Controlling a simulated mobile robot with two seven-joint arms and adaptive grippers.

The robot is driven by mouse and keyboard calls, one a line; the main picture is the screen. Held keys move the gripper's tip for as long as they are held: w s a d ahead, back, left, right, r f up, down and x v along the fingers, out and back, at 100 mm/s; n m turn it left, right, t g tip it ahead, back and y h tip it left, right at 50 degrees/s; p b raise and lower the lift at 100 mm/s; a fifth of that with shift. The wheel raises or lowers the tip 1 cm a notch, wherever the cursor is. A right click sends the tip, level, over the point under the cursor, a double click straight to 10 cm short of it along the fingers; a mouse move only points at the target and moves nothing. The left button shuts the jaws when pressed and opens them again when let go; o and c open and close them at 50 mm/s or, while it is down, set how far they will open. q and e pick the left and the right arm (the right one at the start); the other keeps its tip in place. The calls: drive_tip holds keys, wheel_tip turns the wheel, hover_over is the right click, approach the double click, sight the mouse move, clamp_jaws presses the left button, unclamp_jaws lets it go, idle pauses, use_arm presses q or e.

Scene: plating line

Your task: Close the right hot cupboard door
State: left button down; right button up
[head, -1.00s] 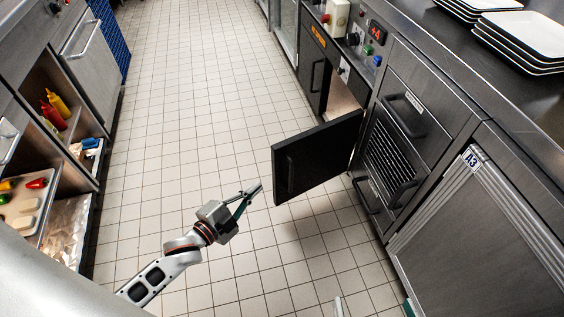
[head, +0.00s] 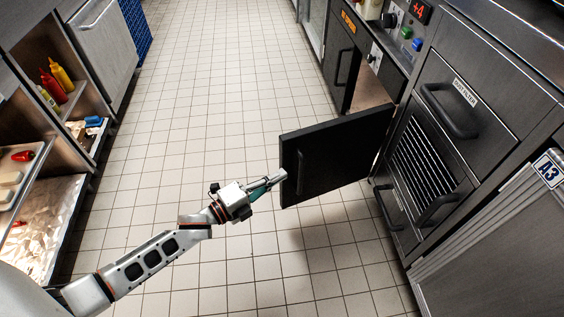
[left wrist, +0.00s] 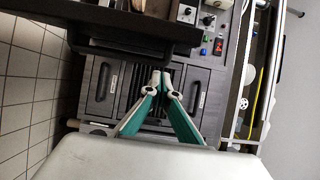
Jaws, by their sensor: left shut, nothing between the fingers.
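The right hot cupboard door (head: 338,152) is a black panel with a dark vertical handle (head: 300,172). It stands open, swung out into the aisle from the cupboard opening (head: 371,92). My left gripper (head: 281,177) is shut and empty. Its fingertips are at the door's free left edge, beside the handle; I cannot tell whether they touch. In the left wrist view the gripper (left wrist: 161,76) shows its green fingers meeting at the tips, with a dark panel across the top left. My right gripper is not in view.
The left hot cupboard door (head: 341,63) is shut. A drawer unit with a vent grille (head: 422,153) stands right of the opening, with a control panel (head: 405,32) above. Shelves with sauce bottles (head: 56,80) line the left. The tiled aisle (head: 205,100) is clear.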

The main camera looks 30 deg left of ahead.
sight(280, 161)
use_arm(q)
drive_tip(key=x, duration=0.3)
drive_tip(key=shift+w+f+b, duration=0.1)
drive_tip(key=shift+f+b, duration=0.1)
drive_tip(key=shift+b, duration=0.1)
drive_tip(key=shift+w+a+r+b, duration=0.1)
drive_tip(key=shift+w+a+b, duration=0.15)
drive_tip(key=shift+w+a, duration=0.45)
drive_tip(key=shift+w+a+r+b, duration=0.1)
drive_tip(key=shift+w+a+b, duration=0.15)
drive_tip(key=shift+w+a, duration=0.45)
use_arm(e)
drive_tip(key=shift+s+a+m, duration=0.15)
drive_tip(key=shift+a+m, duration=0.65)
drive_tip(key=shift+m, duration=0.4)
use_arm(q)
drive_tip(key=shift+s+a, duration=0.15)
drive_tip(key=shift+a, duration=0.15)
